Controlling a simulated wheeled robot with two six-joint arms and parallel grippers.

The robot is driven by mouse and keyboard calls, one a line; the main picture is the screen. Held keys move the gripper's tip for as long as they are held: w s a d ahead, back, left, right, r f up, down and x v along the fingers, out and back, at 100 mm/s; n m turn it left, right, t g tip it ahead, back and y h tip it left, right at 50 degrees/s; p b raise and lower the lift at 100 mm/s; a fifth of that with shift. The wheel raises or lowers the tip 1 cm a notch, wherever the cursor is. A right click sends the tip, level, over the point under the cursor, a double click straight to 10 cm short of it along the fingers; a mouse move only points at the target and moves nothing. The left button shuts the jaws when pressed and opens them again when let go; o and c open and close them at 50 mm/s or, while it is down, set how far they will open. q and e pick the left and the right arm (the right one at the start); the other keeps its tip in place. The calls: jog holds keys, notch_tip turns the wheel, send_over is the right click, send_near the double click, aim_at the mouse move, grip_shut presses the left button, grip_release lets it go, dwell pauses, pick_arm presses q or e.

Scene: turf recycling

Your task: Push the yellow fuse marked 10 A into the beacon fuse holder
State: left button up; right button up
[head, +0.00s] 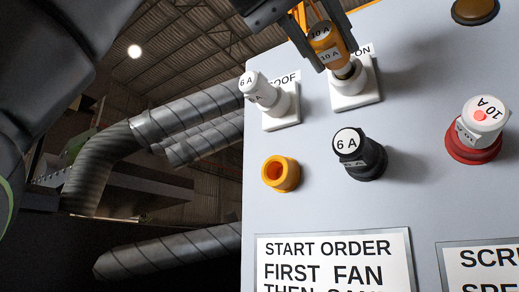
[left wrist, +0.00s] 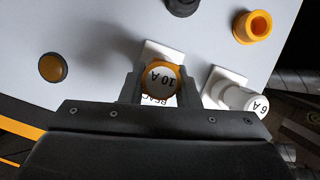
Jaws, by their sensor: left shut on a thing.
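The yellow fuse marked 10 A (head: 326,42) is between the fingers of my left gripper (head: 322,38), which is shut on it. The beacon fuse holder (head: 357,95) is a white socket on a square white plate, its label partly hidden and ending in "ON". The fuse's lower end is at the holder's mouth; I cannot tell how deep it sits. In the left wrist view the fuse cap (left wrist: 161,77) faces the camera between the fingers (left wrist: 160,88), over the white holder plate (left wrist: 152,50). My right gripper is not in view.
A white 6 A fuse (head: 258,88) stands close left in the roof holder. An amber button (head: 474,10) is at upper right.

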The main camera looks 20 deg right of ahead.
pick_arm(q)
jog(key=shift+w+d, duration=0.7)
jog(key=shift+d, duration=0.25)
jog(key=o, duration=1.1)
jog(key=shift+c, duration=0.2)
jog(key=v, duration=1.7)
jog(key=shift+a, duration=0.1)
